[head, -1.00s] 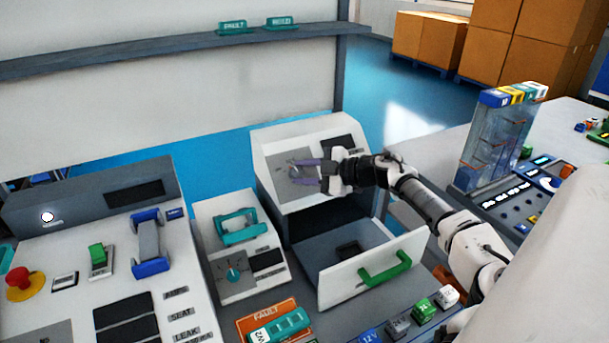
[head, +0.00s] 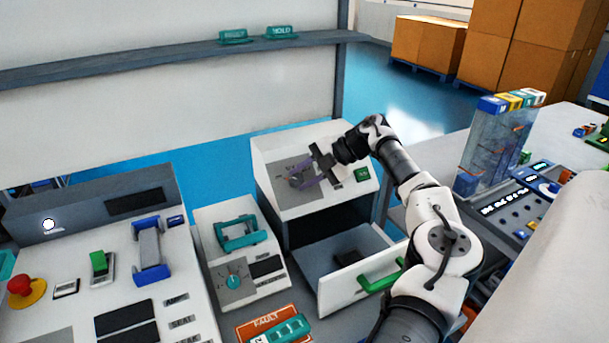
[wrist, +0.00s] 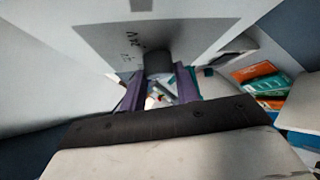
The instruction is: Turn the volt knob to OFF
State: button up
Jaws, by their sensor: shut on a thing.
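The knob (wrist: 158,62) is a dark round cylinder on a grey plate (head: 285,172) on the sloped face of a white box with an open drawer. I take it for the volt knob. My gripper (head: 299,181) is at this plate, with its purple fingers on the knob. In the wrist view the fingers (wrist: 158,82) stand on either side of the knob, shut on it. Markings show on the plate in the wrist view but are too blurred to read. The fingers partly hide the knob in the head view, and its pointer cannot be made out.
The open drawer (head: 345,277) with a green handle (head: 381,277) juts out below the panel. A smaller white tester with a teal dial (head: 233,282) stands to the left. A grey shelf (head: 150,57) runs behind.

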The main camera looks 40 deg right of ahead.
dwell(0.5)
jog(key=o, duration=1)
jog(key=shift+w, duration=0.1)
jog(key=shift+s+d+r, duration=0.2)
jog(key=shift+d, duration=0.05)
jog(key=p+v, duration=0.1)
jog(key=v, duration=1.2)
jog(key=shift+r+p, duration=0.1)
jog(key=shift+p, duration=0.3)
